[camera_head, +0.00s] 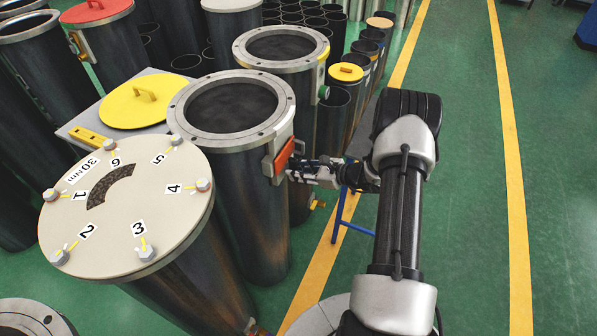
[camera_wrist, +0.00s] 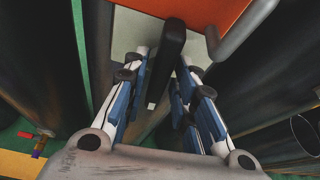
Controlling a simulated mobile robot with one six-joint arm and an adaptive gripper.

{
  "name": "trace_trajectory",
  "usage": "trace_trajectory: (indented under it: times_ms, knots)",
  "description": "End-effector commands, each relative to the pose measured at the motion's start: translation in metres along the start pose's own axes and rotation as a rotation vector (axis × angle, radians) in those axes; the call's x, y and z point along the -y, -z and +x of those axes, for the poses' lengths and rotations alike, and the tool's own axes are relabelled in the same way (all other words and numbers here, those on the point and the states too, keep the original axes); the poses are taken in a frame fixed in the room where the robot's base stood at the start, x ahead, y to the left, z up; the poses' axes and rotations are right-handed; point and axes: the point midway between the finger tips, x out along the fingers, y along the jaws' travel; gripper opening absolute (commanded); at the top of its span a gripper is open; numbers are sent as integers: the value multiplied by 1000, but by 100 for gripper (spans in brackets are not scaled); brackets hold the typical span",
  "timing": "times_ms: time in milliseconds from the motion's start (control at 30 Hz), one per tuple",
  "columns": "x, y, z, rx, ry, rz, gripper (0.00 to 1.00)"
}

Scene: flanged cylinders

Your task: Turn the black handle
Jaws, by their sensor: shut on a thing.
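The black handle (camera_wrist: 172,45) is a dark, rounded bar in front of a pale plate in the wrist view. It lies between the two fingers of my gripper (camera_wrist: 162,64), which are shut on it. In the head view my gripper (camera_head: 291,172) is at the side of an open flanged cylinder (camera_head: 262,215), just below the orange plate (camera_head: 284,155) on its wall. The orange plate also shows at the top of the wrist view (camera_wrist: 195,12). The handle cannot be made out in the head view.
A grey metal bar (camera_wrist: 238,38) sits beside the orange plate, close to my right finger. A cylinder with a numbered cream lid (camera_head: 135,205) stands at the front left. More cylinders crowd behind. The green floor (camera_head: 470,200) at the right is clear.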

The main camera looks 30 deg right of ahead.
Motion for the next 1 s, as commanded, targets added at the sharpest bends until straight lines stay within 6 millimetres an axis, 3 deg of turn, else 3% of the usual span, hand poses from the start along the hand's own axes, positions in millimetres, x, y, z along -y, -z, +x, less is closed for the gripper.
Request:
trace_trajectory:
  times_ms: [300, 800, 833, 1000]
  knots:
    - [1, 0, 0, 1, -40, 98, 1]
    - [1, 0, 0, 2, -46, 113, 1]
    - [1, 0, 0, 2, -46, 113, 26]
    - [1, 0, 0, 2, -46, 112, 35]
